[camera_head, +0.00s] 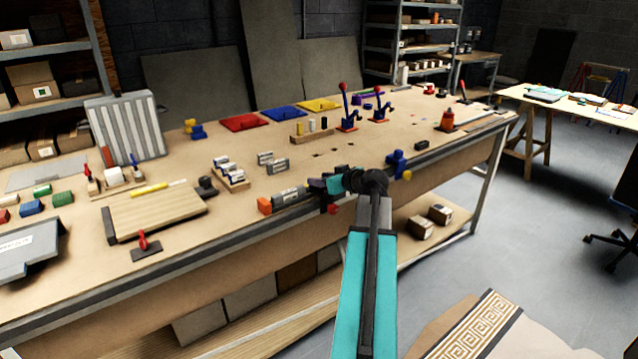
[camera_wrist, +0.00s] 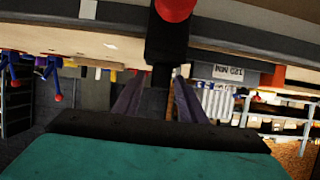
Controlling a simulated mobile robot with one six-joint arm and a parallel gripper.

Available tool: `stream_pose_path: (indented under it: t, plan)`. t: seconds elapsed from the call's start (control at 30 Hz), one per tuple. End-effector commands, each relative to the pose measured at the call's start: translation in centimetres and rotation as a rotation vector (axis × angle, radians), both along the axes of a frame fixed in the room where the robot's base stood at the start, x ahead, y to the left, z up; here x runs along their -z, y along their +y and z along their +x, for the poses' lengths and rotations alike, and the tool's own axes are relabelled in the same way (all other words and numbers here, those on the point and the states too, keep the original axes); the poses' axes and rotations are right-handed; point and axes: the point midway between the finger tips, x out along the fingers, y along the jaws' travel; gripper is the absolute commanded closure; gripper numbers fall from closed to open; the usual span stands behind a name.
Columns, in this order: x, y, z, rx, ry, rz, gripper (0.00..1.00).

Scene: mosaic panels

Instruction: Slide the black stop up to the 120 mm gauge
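The black stop with its red knob (camera_wrist: 174,8) sits at the front edge rail of the workbench. In the head view its red knob (camera_head: 333,209) shows just below the edge, while my arm hides part of the stop. My gripper (camera_wrist: 160,82) has its two purple fingers on either side of the black stop; whether they press on it I cannot tell. In the head view my gripper (camera_head: 335,184) is at the bench's front edge. The grey gauge (camera_head: 290,197), with an upside-down 120 mm label in the wrist view (camera_wrist: 228,73), lies along the edge, left of the stop, beside an orange block (camera_head: 265,205).
A blue clamp (camera_head: 398,162) sits on the edge to the right. A wooden board (camera_head: 158,213) and a red-handled piece (camera_head: 145,245) lie to the left. Small labelled blocks (camera_head: 272,162) stand behind the gauge. Toggle clamps (camera_head: 348,110) stand farther back.

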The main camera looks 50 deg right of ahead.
Motion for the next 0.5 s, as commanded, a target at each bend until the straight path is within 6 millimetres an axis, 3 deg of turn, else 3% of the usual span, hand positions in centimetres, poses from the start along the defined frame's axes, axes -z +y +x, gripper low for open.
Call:
stream_pose_path:
  t: [0.5]
  plan:
    - [-0.2,-0.1,-1.2,0.007,0.001,-0.001,0.61]
